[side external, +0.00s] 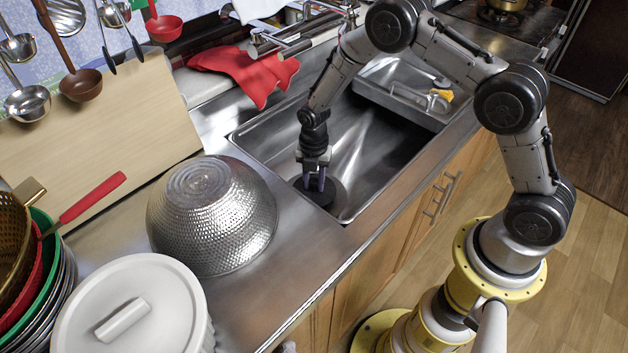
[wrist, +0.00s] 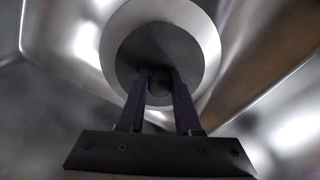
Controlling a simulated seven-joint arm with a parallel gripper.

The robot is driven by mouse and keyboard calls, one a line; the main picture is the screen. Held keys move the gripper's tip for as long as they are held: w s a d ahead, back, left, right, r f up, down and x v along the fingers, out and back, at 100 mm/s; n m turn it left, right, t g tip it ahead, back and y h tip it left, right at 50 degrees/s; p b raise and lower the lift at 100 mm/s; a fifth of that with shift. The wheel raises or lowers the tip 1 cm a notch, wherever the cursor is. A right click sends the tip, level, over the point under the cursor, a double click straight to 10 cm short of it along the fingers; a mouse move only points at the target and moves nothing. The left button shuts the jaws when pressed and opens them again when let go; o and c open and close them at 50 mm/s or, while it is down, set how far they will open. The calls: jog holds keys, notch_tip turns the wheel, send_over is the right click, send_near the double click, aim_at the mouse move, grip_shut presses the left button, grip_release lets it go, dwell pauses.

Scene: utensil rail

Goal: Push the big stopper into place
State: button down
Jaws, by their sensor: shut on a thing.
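The big stopper (side external: 334,190) is a dark round disc low in the sink, at its near-left corner in the side view. In the wrist view the stopper (wrist: 160,48) shows as a dark grey disc in front of a paler round ring (wrist: 205,40), which looks like the drain rim. My gripper (side external: 314,186) points down into the sink over the disc. In the wrist view my gripper (wrist: 160,80) has its two fingers closed on the stopper's small middle grip. Whether the disc is seated or a little above the drain I cannot tell.
The steel sink (side external: 236,138) has walls close around my gripper. An upturned metal colander (side external: 212,215) stands on the counter to the left. A white lidded pot (side external: 130,310) is at the front left. A red cloth (side external: 250,72) lies behind the sink.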

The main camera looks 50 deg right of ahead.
jog(key=shift+f, duration=1)
jog(key=c, duration=0.5)
grip_release()
notch_tip(320, 180, up, 14)
jog(key=shift+f, duration=0.1)
